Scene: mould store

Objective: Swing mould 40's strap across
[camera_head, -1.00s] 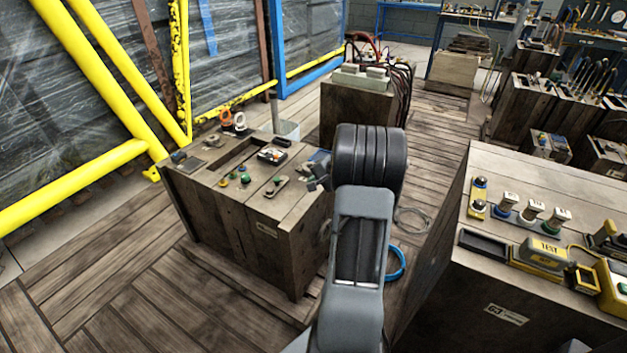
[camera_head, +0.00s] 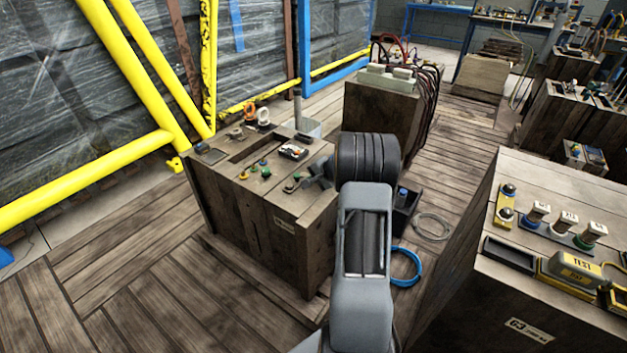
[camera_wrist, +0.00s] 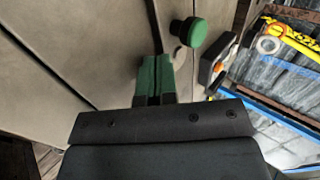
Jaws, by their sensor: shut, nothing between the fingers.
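The wooden mould block (camera_head: 235,205) stands left of my arm in the head view. Its front label is too small to read, so I cannot confirm that it is 40. Near its right edge is a small flat lever-like strap with a green knob (camera_head: 295,177), partly obscured by my gripper (camera_head: 314,178). The fingers hold nothing. I cannot tell whether they touch the strap.
Small coloured knobs (camera_head: 254,168), a black-and-white device (camera_head: 293,152) and orange and white rings (camera_head: 256,114) sit on the block. Another wooden block (camera_head: 545,215) stands at right. A blue ring (camera_head: 406,266) lies on the floor between. Yellow rails (camera_head: 90,180) stand at left.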

